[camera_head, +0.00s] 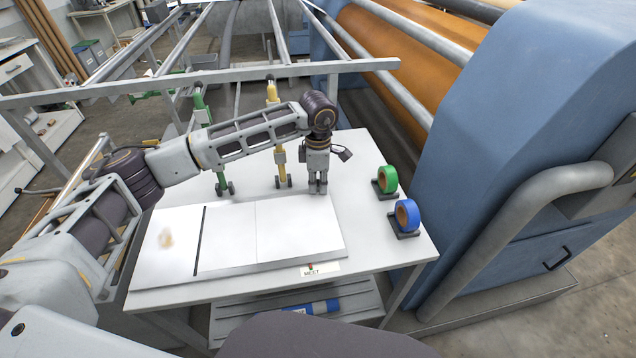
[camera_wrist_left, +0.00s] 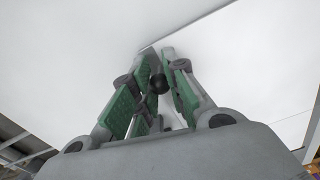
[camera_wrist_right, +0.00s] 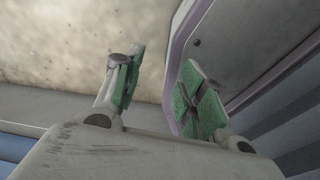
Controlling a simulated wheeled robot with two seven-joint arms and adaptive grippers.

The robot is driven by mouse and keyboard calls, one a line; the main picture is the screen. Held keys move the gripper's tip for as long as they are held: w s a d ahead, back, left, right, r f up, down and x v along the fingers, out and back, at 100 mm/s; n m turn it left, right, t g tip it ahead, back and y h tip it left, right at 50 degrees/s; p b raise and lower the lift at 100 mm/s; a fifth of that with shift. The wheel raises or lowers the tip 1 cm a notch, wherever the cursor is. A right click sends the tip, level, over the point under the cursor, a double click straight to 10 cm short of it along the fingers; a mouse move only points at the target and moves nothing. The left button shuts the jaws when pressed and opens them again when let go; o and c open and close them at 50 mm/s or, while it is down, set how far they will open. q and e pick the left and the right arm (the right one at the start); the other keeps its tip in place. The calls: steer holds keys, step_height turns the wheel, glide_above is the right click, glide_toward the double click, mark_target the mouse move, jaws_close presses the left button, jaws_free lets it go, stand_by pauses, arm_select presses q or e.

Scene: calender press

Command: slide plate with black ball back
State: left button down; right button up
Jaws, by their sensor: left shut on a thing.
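A flat white plate (camera_head: 300,230) lies on the white table (camera_head: 385,255), with a thin seam and a black strip (camera_head: 200,240) across it. My left gripper (camera_head: 318,190) points down at the plate's far right corner. In the left wrist view its fingers (camera_wrist_left: 160,80) are shut on a small black ball (camera_wrist_left: 158,84). The ball is hidden behind the gripper in the head view. My right gripper (camera_wrist_right: 158,85) shows only in its own wrist view, open, with nothing seen between its fingers.
A green tape roll (camera_head: 387,178) and a blue tape roll (camera_head: 407,215) stand on dark holders at the right. A green tool (camera_head: 221,180) and a yellow tool (camera_head: 280,165) stand behind the plate. The blue press (camera_head: 500,130) borders the right. A small sign (camera_head: 320,270) lies at the front.

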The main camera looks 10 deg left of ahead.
arm_select(q)
steer(key=shift+w+d, duration=0.15)
steer(key=shift+d, duration=0.15)
steer(key=shift+w+d, duration=0.15)
steer(key=shift+d, duration=0.2)
steer(key=shift+w+d+b, duration=0.3)
steer(key=shift+d+b, duration=0.2)
steer(key=shift+d, duration=0.2)
steer(key=shift+w+d, duration=0.15)
steer(key=shift+d, duration=0.3)
arm_select(e)
steer(key=shift+w+f, duration=0.25)
steer(key=shift+f, duration=0.45)
arm_select(q)
steer(key=shift+w+d, duration=0.1)
arm_select(e)
steer(key=shift+s, duration=0.1)
